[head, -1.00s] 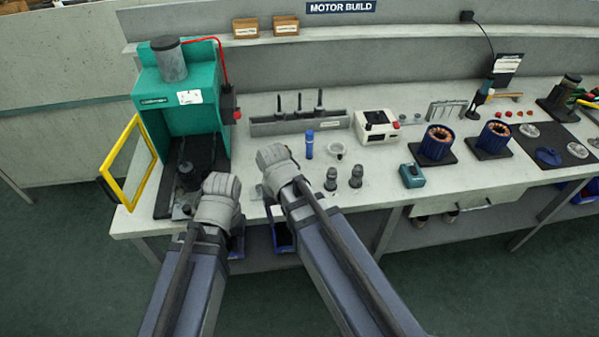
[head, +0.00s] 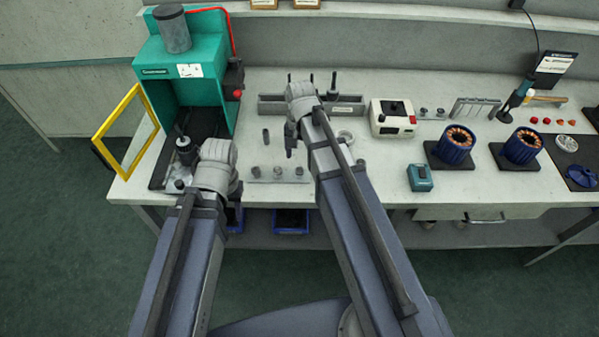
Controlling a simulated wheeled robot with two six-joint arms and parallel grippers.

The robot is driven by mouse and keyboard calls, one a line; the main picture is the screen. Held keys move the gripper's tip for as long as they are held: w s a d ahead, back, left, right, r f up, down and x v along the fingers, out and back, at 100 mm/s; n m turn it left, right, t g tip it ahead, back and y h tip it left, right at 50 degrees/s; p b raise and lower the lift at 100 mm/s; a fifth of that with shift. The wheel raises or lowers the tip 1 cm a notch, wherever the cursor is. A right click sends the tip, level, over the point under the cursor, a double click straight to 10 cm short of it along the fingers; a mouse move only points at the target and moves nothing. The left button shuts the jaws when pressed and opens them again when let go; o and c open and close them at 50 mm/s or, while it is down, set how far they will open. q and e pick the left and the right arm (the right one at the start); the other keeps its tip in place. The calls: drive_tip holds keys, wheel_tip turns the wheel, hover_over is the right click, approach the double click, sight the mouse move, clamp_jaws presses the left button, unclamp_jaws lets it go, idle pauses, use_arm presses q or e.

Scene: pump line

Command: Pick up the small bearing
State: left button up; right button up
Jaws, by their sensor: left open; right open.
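A pale plate (head: 265,181) near the front edge of the bench carries several small dark parts (head: 278,171). A pale ring (head: 345,136) lies right of my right wrist. I cannot tell which of these, if any, is the small bearing. My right gripper (head: 291,141) hangs below its wrist, over the bench behind the plate. It is open, looks empty, and its fingers are partly hidden. My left wrist is above the bench's front edge, left of the plate; its fingers are hidden behind the arm.
A teal press (head: 181,80) with an open yellow guard (head: 125,130) stands left. A grey rack (head: 345,105) is behind my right wrist. A white box (head: 392,118), teal block (head: 420,178) and two blue stators (head: 455,146) stand right.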

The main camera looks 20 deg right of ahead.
sight(299, 171)
drive_tip(key=shift+w+a+f+b, duration=0.1)
drive_tip(key=shift+w+f+b, duration=0.05)
drive_tip(key=shift+f+b, duration=2.9)
drive_tip(key=shift+f+p, duration=0.1)
drive_tip(key=shift+p, duration=0.2)
drive_tip(key=c, duration=1.1)
